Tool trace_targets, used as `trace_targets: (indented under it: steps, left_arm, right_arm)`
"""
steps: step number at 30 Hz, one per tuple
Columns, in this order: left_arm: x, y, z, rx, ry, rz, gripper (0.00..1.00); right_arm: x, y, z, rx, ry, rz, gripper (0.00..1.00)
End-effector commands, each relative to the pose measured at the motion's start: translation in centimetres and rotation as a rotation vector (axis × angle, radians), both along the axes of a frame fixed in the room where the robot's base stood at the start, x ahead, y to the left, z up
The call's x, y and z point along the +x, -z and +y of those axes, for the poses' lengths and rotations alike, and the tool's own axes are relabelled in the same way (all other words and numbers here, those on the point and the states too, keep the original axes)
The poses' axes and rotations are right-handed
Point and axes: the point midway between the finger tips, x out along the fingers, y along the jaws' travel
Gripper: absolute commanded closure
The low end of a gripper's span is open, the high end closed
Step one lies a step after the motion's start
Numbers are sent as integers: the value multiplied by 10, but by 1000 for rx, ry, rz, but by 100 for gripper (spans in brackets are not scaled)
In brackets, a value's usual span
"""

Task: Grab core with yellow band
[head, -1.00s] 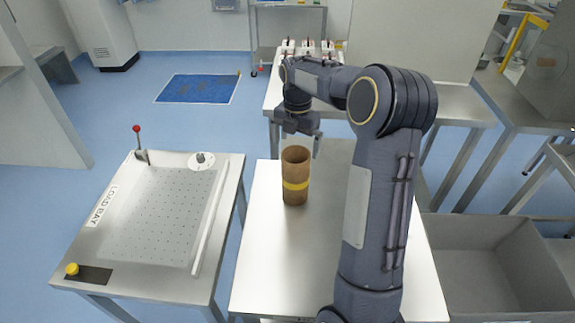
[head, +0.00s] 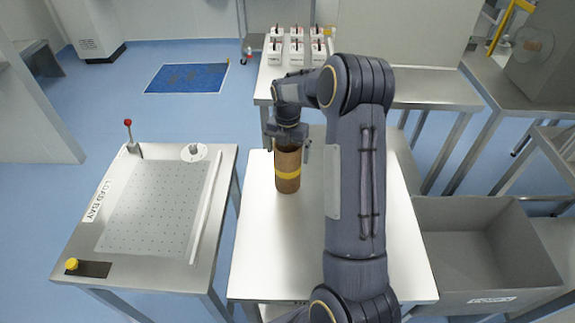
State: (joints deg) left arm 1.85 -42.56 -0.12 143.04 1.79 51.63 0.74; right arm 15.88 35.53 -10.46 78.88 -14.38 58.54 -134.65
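The brown cardboard core with a yellow band (head: 288,174) stands upright on the pale metal table in front of me. My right gripper (head: 288,149) points down at the top of the core. Its fingers are spread, one on each side of the core's upper end, and a small gap shows on the right side. The gripper body hides the core's top rim. Whether a finger touches the core on the left I cannot tell. My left gripper is out of view.
The table (head: 262,255) is otherwise bare, apart from my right arm over it. A LOAD BAY table (head: 190,270) with a perforated plate and red-knobbed lever stands left. A grey bin (head: 455,270) is at right. Several small white-and-red items (head: 296,50) sit on a table behind.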

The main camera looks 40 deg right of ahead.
Motion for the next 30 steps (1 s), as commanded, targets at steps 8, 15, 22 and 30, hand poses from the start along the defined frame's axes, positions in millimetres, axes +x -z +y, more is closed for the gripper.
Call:
trace_targets:
  steps: [8,15,22,30]
  left_arm:
    - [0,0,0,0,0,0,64]
    - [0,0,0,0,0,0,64]
    - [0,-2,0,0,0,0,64]
    - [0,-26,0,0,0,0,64]
  right_arm:
    - [0,0,0,0,0,0,39]
    - [0,-1,0,0,0,-1,62]
    - [0,-4,0,0,0,-2,62]
    - [1,-36,0,0,0,-3,62]
